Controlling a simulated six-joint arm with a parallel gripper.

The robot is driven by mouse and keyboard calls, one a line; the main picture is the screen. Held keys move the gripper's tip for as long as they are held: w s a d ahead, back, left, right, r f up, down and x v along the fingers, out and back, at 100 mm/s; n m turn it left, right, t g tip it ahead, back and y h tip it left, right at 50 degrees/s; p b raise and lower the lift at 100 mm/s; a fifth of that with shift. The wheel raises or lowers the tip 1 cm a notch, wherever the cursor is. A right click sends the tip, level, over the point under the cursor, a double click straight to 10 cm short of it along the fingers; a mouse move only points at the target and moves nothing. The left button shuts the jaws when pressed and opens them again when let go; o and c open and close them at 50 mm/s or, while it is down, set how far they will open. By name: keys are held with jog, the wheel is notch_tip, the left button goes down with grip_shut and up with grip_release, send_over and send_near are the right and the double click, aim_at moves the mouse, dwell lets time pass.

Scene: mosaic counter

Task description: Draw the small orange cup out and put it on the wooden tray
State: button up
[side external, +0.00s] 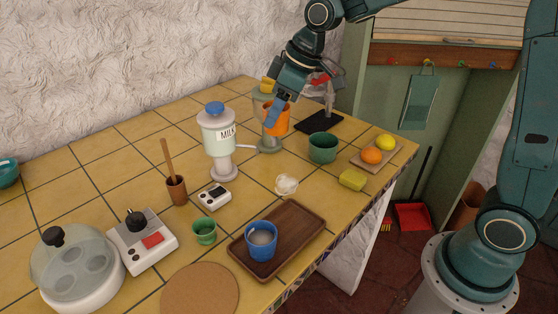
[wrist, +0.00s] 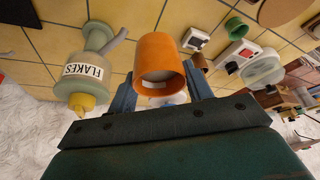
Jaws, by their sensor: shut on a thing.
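The orange cup (side external: 274,122) is held by my gripper (side external: 277,112), which is shut on it. The cup is up in the air in front of the flakes dispenser, above the counter. In the wrist view the orange cup (wrist: 160,58) sits between my two fingers (wrist: 160,75), its opening toward the camera, with something pale showing inside. The wooden tray (side external: 298,220) lies at the front of the counter, with a blue cup (side external: 261,240) standing on it and its right part bare.
The milk dispenser (side external: 220,140) stands left of the held cup; the flakes dispenser (wrist: 85,70) is close to it. A green cup (side external: 322,148), yellow sponge (side external: 352,179), glass bowl (side external: 286,185) and small green cup (side external: 204,231) stand around. A fruit board (side external: 386,160) lies at right.

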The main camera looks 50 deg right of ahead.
jog(key=shift+s+f+x, duration=0.1)
jog(key=shift+s+x, duration=0.05)
jog(key=shift+x, duration=1.6)
jog(key=shift+s+f+x, duration=0.1)
jog(key=shift+s+x, duration=0.05)
jog(key=shift+x, duration=1.55)
jog(key=shift+s+x, duration=0.15)
jog(key=shift+x, duration=1.6)
dwell(2.2)
jog(key=shift+d+f, duration=0.2)
jog(key=shift+c, duration=0.3)
jog(key=shift+f, duration=0.15)
jog(key=shift+c, duration=0.6)
